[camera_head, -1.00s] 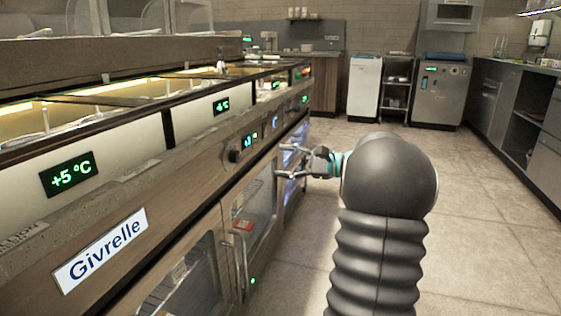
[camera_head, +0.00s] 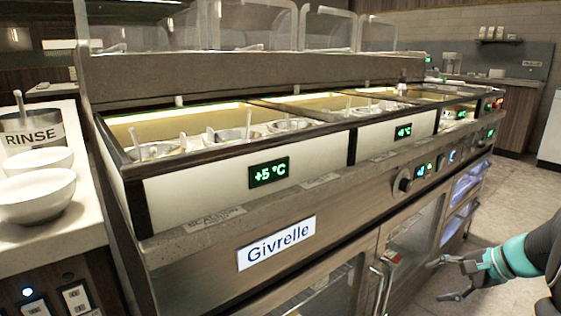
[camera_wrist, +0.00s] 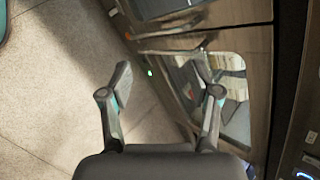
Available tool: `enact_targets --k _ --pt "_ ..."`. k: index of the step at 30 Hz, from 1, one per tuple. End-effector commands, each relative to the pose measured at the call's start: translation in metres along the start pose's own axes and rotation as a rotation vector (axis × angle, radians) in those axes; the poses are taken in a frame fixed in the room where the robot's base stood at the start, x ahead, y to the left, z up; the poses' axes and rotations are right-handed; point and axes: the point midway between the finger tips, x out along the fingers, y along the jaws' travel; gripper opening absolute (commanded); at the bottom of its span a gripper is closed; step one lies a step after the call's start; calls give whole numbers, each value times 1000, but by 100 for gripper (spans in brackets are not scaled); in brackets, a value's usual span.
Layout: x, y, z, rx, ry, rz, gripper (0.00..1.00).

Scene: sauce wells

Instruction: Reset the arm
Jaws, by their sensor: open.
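My gripper (camera_head: 447,279) is at the lower right in the head view, in front of the lower doors of the refrigerated counter (camera_head: 200,262). Its two fingers are apart with nothing between them. My gripper also shows in the wrist view (camera_wrist: 162,85), with its fingers spread over the floor and a cabinet door with a glass pane (camera_wrist: 228,95). The gripper looks apart from the door, though the exact gap is hard to tell. Most of my arm is outside the head view at the right edge.
The counter holds sauce wells with several metal containers (camera_head: 235,133) and has a door handle (camera_head: 379,290) below. At left, a side counter (camera_head: 85,238) bears white bowls (camera_head: 38,195) and a RINSE container (camera_head: 32,130). Open floor (camera_head: 508,186) lies to the right.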

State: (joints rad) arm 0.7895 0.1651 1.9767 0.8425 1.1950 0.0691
Motion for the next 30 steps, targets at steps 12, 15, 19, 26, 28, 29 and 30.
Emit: enact_targets --k 12,15,19,26,28,29,30 --pt "-22 56 138 -639 178 487 63" --pt "-31 62 164 -793 215 549 63" --pt "-44 67 197 -982 258 599 63" --pt "-63 64 258 -1238 301 573 63" --pt "-69 58 274 -1292 311 540 63" --pt "-71 54 280 -1312 315 527 63" --pt "-73 52 286 -1333 316 514 63"
